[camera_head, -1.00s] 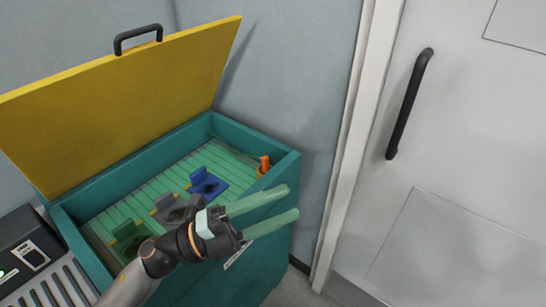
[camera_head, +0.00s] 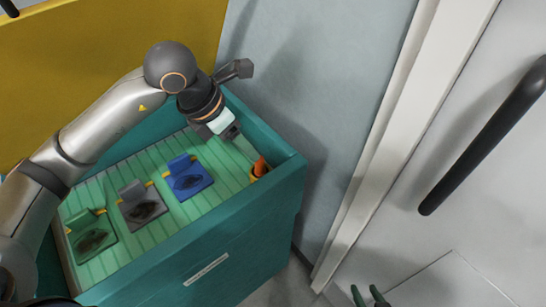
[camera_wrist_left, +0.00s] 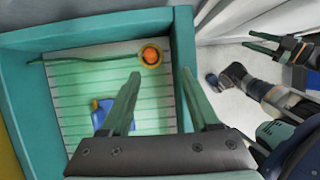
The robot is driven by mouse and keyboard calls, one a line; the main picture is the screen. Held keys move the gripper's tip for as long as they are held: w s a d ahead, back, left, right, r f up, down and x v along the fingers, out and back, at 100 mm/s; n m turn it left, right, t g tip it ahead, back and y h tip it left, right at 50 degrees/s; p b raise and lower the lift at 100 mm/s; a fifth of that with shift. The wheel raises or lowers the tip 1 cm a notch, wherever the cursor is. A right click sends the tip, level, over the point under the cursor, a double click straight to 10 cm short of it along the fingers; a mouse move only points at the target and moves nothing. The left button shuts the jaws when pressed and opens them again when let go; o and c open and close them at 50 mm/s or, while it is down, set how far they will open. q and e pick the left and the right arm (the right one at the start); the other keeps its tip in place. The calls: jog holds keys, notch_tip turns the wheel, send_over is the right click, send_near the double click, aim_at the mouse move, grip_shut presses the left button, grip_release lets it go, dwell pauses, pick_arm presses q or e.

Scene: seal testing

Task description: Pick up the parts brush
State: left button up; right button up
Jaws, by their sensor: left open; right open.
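An orange upright piece (camera_head: 260,166), which looks like the parts brush's handle, stands in an orange-yellow round holder (camera_head: 256,175) in the right corner of the teal basin. From above it shows as an orange round top (camera_wrist_left: 151,54) in the left wrist view. Its lower part is hidden. My left gripper (camera_head: 246,149) is over the basin, beside the orange piece; its open, empty fingers also show in the left wrist view (camera_wrist_left: 162,73), apart from it. My right gripper (camera_head: 369,295) is open at the bottom edge, outside the basin.
The basin (camera_head: 285,175) has raised walls and a slatted floor. A green fixture (camera_head: 90,237), grey fixture (camera_head: 142,205) and blue fixture (camera_head: 187,176) sit in a row inside. A yellow lid (camera_head: 90,75) stands open behind. Wall and door are at right.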

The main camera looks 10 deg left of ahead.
aim_at(259, 161)
pick_arm(q)
jog(key=x, duration=0.4)
jog(key=w+a+x, duration=0.1)
jog(key=x, duration=0.1)
jog(key=shift+f, duration=0.1)
jog(key=shift+w+a+p+x, duration=0.1)
jog(key=shift+p+x, duration=0.1)
jog(key=shift+x, duration=1.3)
jog(key=shift+w+a+p+x, duration=0.1)
jog(key=shift+w+p+x, duration=0.1)
jog(key=shift+x, duration=1.25)
jog(key=shift+c, duration=0.4)
grip_shut()
